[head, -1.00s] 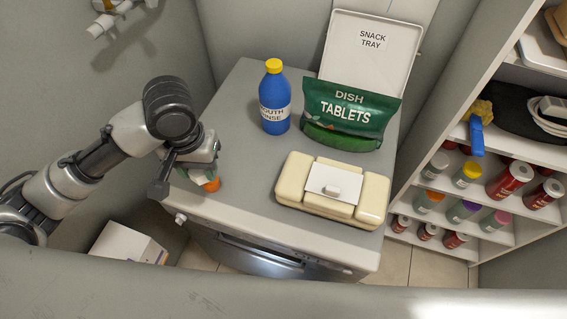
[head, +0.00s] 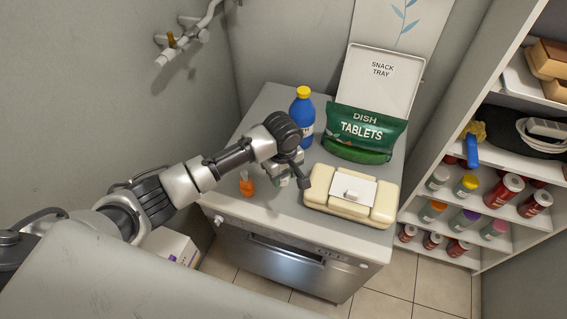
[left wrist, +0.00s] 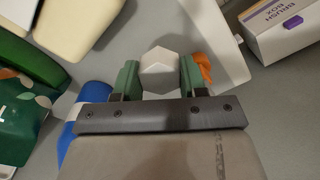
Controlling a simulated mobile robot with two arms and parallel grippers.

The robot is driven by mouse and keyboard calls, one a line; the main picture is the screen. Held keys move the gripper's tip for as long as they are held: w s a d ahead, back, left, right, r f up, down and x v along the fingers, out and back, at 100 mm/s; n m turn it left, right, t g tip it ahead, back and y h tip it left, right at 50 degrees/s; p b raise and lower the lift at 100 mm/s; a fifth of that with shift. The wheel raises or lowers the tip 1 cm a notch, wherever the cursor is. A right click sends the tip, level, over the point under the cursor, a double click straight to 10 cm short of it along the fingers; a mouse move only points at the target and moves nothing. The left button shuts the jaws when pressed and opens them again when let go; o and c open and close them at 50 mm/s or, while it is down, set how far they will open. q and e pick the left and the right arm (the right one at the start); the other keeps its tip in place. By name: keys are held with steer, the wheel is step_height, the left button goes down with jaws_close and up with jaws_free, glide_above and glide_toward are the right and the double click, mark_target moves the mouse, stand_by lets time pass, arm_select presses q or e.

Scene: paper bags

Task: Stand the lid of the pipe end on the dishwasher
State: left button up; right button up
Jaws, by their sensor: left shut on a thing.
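My left gripper (head: 284,182) is over the dishwasher top (head: 225,188), near its front, left of the cream case. In the left wrist view its green fingers (left wrist: 158,82) are shut on a pale grey, six-sided cap (left wrist: 160,70), seemingly the pipe-end lid. The head view barely shows the cap behind the gripper, and I cannot tell whether it touches the top. A white pipe (head: 190,42) runs along the wall at upper left. My right gripper is in neither view.
A small orange thing (head: 247,186) stands left of my gripper. The blue bottle (head: 301,108), green tablets bag (head: 362,132) and cream case (head: 345,206) take up the back and right of the top. Shelves (head: 480,200) stand at right; a box (head: 172,246) is at lower left.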

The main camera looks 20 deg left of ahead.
arm_select(q)
steer(key=shift+f+n, duration=0.2)
steer(key=shift+n, duration=0.2)
steer(key=shift+f+p, duration=0.15)
steer(key=shift+p, duration=0.15)
steer(key=shift+a+f, duration=0.15)
step_height(320, 180, down, 5)
steer(key=shift+r+b, duration=0.15)
steer(key=shift+b, duration=0.45)
steer(key=shift+f+b, duration=0.35)
steer(key=shift+f, duration=0.6)
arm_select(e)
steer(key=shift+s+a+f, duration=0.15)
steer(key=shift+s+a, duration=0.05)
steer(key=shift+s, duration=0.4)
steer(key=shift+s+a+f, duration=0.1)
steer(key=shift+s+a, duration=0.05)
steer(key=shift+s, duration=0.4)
